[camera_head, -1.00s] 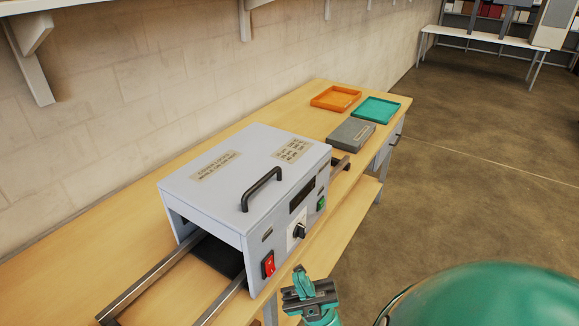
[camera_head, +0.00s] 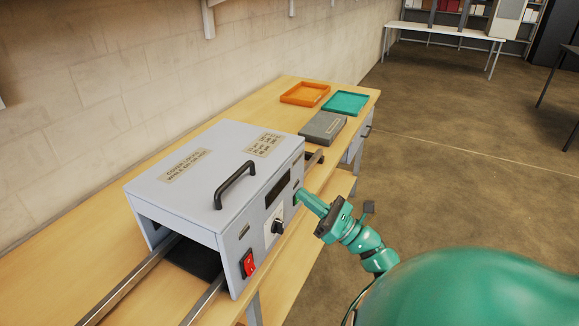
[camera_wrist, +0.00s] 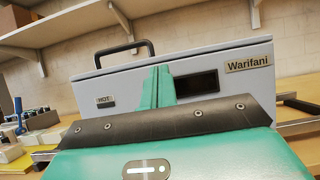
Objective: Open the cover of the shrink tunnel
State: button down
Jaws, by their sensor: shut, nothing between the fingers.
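The shrink tunnel (camera_head: 222,237) is a pale grey box on the wooden bench. Its cover (camera_head: 190,150) lies flat and closed on top, with a black handle (camera_head: 235,185) near the front edge; the handle also shows in the wrist view (camera_wrist: 124,46). My gripper (camera_head: 303,194) is shut and empty at the right part of the front panel, lower than the handle and to its right. Its tips hide most of the green button there; I cannot tell whether they touch it. In the wrist view the closed fingers (camera_wrist: 158,86) stand before the panel, left of the dark display (camera_wrist: 197,84).
The front panel carries a red switch (camera_head: 248,263) and a black knob (camera_head: 278,226). Metal rails (camera_head: 130,284) run out of the tunnel's left opening. A grey box (camera_head: 322,126), an orange tray (camera_head: 304,94) and a teal tray (camera_head: 345,103) stand at the bench's far end. A wall shelf (camera_wrist: 60,35) hangs behind.

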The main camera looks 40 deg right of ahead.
jog(key=w+a+r+p, duration=0.3)
jog(key=w+r+p, duration=0.4)
jog(key=r, duration=0.1)
jog(key=shift+r, duration=0.35)
jog(key=shift+a+r, duration=0.1)
jog(key=shift+r, duration=0.45)
dwell(0.7)
